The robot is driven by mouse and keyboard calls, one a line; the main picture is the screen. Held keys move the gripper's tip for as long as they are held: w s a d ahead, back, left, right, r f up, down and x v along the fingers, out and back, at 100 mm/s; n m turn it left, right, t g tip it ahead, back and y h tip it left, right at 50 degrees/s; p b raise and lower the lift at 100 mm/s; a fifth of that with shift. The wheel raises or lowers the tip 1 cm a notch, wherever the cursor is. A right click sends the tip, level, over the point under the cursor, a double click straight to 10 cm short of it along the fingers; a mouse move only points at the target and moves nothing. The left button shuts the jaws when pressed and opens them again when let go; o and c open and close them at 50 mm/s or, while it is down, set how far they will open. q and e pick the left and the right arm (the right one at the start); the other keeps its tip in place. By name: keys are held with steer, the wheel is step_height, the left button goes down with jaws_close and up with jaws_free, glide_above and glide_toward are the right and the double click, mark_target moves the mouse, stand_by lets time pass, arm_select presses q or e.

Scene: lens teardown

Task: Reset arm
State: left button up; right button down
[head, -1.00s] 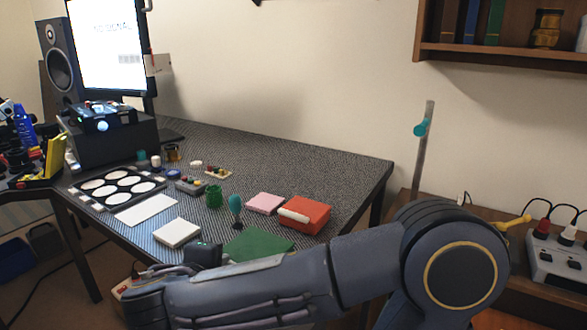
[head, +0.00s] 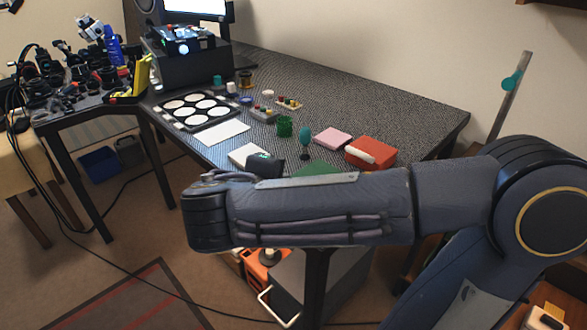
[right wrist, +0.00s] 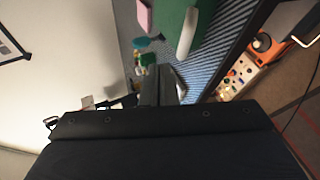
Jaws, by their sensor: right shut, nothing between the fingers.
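My right arm (head: 315,208) comes in from the right of the head view, its forearm lying nearly level across the picture in front of the table's near edge. Its gripper fingers cannot be made out in the head view. In the right wrist view my right gripper (right wrist: 160,75) shows as a dark shape at the middle, shut and empty. My left arm and gripper are in no view.
The dark table (head: 385,95) holds a tray with white discs (head: 196,108), a white sheet (head: 222,132), a green cup (head: 285,127), a pink block (head: 332,138) and a red box (head: 372,152). A side table (head: 75,100) at left is crowded. Open floor (head: 120,270) lies at lower left.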

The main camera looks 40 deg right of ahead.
steer(key=v, duration=0.6)
steer(key=shift+a+f+p, duration=0.25)
steer(key=shift+a+p, duration=0.1)
steer(key=s+d+f+m+g+y, duration=0.2)
steer(key=s+d+f+g+y, duration=0.25)
steer(key=s+f, duration=0.35)
steer(key=s+a+f+m+t+y, duration=0.3)
steer(key=a+f+m+t+y, duration=0.25)
steer(key=y, duration=0.45)
step_height(320, 180, up, 21)
steer(key=g+p, duration=0.2)
steer(key=p, duration=2)
steer(key=shift+r+m, duration=0.1)
steer(key=shift+m, duration=0.15)
